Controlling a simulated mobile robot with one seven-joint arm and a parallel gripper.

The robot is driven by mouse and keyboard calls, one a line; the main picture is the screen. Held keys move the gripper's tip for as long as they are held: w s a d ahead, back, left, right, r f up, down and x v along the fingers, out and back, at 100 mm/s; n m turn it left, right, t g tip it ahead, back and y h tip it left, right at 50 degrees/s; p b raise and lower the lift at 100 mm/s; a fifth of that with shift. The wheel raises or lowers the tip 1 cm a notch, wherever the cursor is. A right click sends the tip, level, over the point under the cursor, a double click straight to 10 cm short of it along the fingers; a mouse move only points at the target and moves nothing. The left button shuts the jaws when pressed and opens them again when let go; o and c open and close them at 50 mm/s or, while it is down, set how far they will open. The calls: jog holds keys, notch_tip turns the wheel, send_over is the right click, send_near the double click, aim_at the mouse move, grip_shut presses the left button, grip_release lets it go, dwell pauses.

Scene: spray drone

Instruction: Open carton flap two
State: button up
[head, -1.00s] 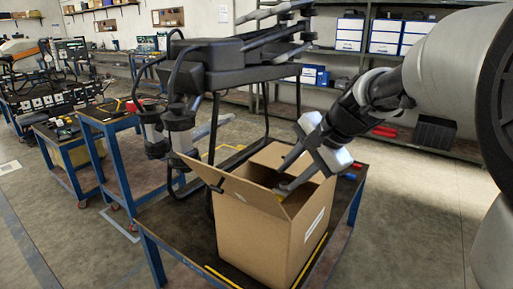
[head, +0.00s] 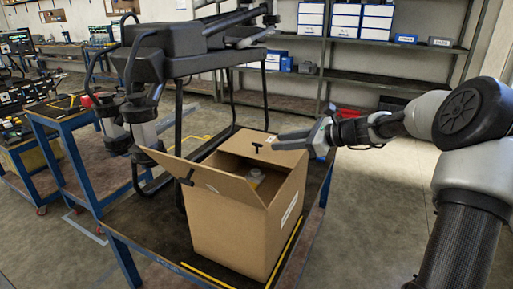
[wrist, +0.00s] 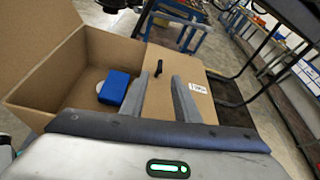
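The brown carton (head: 232,222) stands on a table with its top partly open. One flap (head: 205,178) stands out on the left, with a black tab on its edge. A second flap (head: 240,143), with a black tab (head: 257,147), lies roughly flat over the far part of the opening. My gripper (head: 281,142) is at the carton's far right, by this flap. In the wrist view the flap's black tab (wrist: 158,69) appears just beyond and between my fingertips (wrist: 162,85). The fingers are apart with nothing between them. Whether they touch the flap cannot be told.
The dark table (head: 165,222) has a blue frame. A large black-and-grey machine (head: 185,50) stands close behind on the left. Shelves (head: 380,80) line the back; the floor at right is clear.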

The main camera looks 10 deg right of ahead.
aim_at(257, 144)
jog(key=b+x, duration=0.1)
jog(key=x, duration=0.9)
jog(key=shift+w+a+f, duration=0.15)
jog(key=shift+a, duration=0.1)
grip_shut()
